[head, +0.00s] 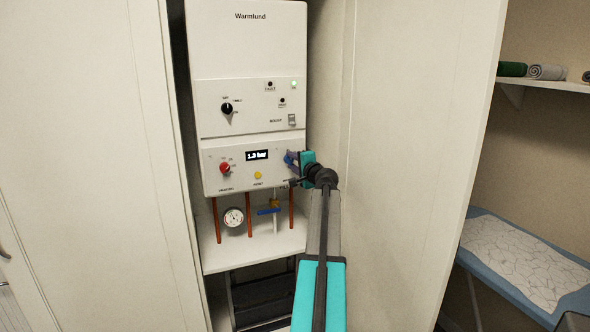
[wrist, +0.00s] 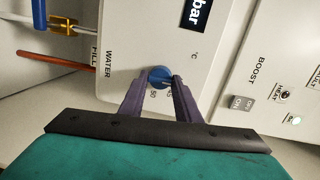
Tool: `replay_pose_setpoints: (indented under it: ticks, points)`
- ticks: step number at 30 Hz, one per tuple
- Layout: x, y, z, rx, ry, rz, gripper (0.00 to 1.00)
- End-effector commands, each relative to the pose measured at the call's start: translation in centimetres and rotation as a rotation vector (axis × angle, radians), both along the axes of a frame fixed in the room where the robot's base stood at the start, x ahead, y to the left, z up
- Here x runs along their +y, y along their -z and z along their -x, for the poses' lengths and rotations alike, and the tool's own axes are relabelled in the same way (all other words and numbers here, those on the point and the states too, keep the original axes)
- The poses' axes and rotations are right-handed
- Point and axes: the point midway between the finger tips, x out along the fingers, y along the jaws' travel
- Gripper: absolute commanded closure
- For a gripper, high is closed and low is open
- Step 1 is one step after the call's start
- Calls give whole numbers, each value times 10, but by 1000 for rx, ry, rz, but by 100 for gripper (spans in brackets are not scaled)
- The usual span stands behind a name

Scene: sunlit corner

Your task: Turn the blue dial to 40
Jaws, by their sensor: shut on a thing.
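The blue dial (head: 287,159) is at the lower right of the white boiler's front panel (head: 222,152). In the wrist view the blue dial (wrist: 159,75) sits between the two purple fingers of my gripper (wrist: 157,81), beside the WATER label. My gripper is shut on the dial, one finger on each side. Small scale numbers, one reading 50, show just below the dial in the wrist view; others are partly hidden by the right finger. I cannot make out the dial's pointer. In the head view my gripper (head: 291,160) hides much of the dial.
A red knob (head: 225,168), a yellow button (head: 258,175) and a 1.3 bar display (head: 257,155) share the panel. Below are copper pipes, a gauge (head: 233,217) and a blue-handled valve (head: 269,211). Cupboard doors (head: 415,130) stand close on both sides.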

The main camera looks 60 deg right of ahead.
Motion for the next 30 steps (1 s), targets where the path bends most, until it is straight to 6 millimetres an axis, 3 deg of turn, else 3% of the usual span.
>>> replay_pose_setpoints:
  ticks: [9,25,26,28,30]
  points:
    - [3,2,-3,73,-9,95,92]
    - [1,0,-1,86,-4,115,92]
    - [1,0,-1,86,-4,115,67]
    - [1,0,-1,86,-3,115,55]
    - [1,0,-1,86,-3,114,53]
